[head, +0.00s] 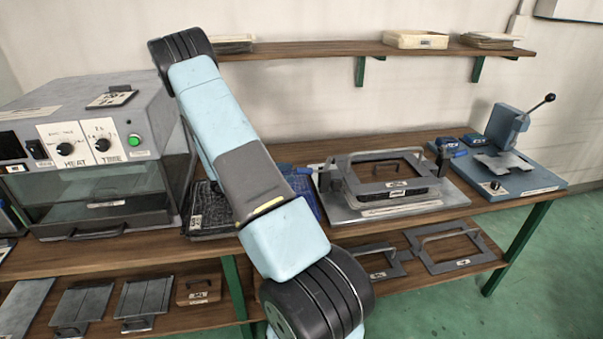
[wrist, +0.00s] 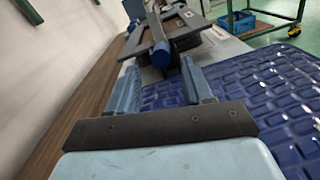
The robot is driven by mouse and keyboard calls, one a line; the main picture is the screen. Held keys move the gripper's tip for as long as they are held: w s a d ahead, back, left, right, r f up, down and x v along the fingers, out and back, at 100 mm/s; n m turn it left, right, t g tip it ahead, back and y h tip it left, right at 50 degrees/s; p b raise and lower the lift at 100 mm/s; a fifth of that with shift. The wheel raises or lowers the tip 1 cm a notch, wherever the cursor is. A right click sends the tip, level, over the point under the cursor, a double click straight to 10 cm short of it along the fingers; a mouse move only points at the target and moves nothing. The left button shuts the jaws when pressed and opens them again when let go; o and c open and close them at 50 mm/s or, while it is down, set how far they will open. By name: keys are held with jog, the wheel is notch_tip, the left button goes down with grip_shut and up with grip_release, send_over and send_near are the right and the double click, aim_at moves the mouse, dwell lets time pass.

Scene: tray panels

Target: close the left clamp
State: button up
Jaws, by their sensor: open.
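The left clamp (head: 325,179) stands at the left end of the metal base plate (head: 450,198), beside a grey frame (head: 393,187) with a handle. Its blue-gripped lever (wrist: 161,54) sticks out toward my gripper, with the metal arm running away behind it. In the head view the blue grip shows just past my arm, partly hidden. My gripper (wrist: 160,70) is open, its fingers on either side of the line of the blue grip. The grip's end is at or just beyond the fingertips; I cannot tell whether they touch. My arm hides the gripper in the head view.
A dark blue quilted mat (wrist: 240,105) lies below and right of my gripper, with the wall to the left. A heater box (head: 90,150) stands on the bench at left. A blue lever press (head: 510,150) stands at right. A wall shelf (head: 320,50) runs above.

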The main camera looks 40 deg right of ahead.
aim_at(311, 170)
jog(key=x, duration=0.6)
jog(key=shift+s+d, duration=0.15)
jog(key=shift+d, duration=0.05)
jog(key=shift+r, duration=0.1)
grip_shut()
